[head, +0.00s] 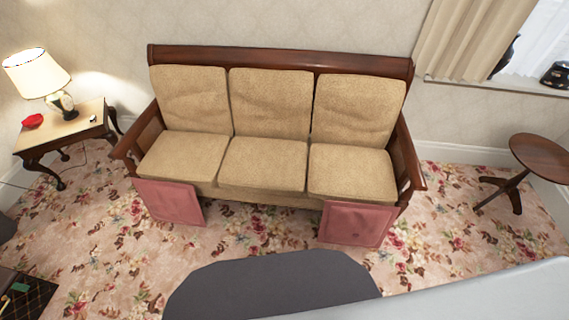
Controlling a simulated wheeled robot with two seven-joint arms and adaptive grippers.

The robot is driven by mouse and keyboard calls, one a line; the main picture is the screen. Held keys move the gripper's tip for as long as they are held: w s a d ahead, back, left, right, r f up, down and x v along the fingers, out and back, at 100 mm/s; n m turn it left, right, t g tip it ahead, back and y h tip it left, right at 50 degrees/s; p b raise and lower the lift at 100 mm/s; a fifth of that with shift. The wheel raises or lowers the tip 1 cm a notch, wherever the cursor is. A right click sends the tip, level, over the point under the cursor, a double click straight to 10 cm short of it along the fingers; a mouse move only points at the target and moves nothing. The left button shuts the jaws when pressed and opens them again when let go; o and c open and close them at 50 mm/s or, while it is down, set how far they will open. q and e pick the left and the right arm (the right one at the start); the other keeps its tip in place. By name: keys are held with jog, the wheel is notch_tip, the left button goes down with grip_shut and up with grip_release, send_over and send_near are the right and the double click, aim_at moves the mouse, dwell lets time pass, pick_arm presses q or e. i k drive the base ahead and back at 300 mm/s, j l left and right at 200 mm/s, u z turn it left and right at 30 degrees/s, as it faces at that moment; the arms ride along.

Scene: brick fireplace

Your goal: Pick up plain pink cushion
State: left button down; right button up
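Two flat pink cushions lean against the front of the sofa on the floor. The left pink cushion (170,202) stands tilted below the sofa's left seat, and its face looks plain. The right pink cushion (353,224) stands below the right seat and shows a small darker mark and faint creases on its face. Neither of my grippers is in view, and nothing is seen touching either cushion.
The wooden sofa (282,60) with tan padding stands against the wall. A side table (88,112) with a lamp (37,75) is at left; a round wooden table (545,157) is at right. Open floral carpet (225,235) lies before the sofa.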

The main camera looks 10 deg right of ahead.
aim_at(171, 202)
jog(key=u, duration=1.15)
